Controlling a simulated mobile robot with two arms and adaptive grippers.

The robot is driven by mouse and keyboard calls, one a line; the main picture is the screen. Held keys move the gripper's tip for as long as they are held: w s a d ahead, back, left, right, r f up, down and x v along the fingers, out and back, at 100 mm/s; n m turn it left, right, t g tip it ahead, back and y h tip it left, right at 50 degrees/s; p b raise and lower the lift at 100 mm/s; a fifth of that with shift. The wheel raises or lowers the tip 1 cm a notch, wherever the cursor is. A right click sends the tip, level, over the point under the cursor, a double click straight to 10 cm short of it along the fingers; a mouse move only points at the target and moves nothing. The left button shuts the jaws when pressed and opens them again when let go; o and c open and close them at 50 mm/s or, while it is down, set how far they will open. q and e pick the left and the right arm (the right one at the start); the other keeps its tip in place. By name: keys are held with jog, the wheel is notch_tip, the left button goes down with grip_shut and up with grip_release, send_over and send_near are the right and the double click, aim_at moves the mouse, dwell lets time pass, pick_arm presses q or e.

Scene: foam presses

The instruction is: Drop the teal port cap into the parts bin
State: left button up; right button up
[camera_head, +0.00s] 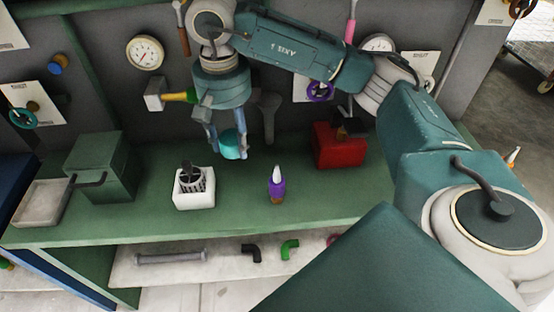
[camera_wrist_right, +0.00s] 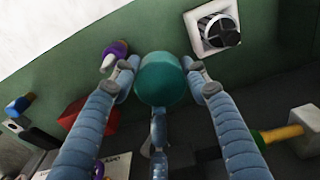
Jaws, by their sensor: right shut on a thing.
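The teal port cap (camera_head: 231,147) is a small rounded piece held between the fingertips of my right gripper (camera_head: 228,143). The gripper points down and is shut on the cap above the back part of the green bench. In the right wrist view the cap (camera_wrist_right: 160,78) sits between the two blue-grey fingers, clear of the bench. An open, shallow pale tray (camera_head: 28,218) stands at the bench's left end, left of the gripper. No label shows whether it is the parts bin. My left gripper is not in view.
A white square holder (camera_head: 194,200) with a dark ribbed part stands left of and in front of the gripper. A purple bottle (camera_head: 277,187), a red box (camera_head: 328,153) and a dark green box (camera_head: 103,168) stand on the bench. A yellow-handled wall fitting (camera_head: 179,97) is close to the gripper.

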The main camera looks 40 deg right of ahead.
jog(key=w+d+r+m, duration=0.1)
jog(key=w+d+m, duration=0.2)
jog(key=w+d, duration=0.1)
jog(key=p, duration=0.2)
send_over(247, 177)
notch_tip(247, 177, down, 15)
jog(key=shift+a+f, duration=0.1)
jog(key=shift+f, duration=0.1)
notch_tip(247, 177, down, 3)
jog(key=shift+f+p, duration=0.15)
jog(key=shift+p, duration=0.25)
jog(key=shift+f, duration=0.3)
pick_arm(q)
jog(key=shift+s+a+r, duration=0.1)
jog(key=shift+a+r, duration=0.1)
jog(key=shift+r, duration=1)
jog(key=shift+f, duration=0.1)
pick_arm(e)
jog(key=shift+f, duration=0.1)
jog(key=shift+f, duration=0.1)
jog(key=o, duration=1.3)
jog(key=shift+c, duration=0.2)
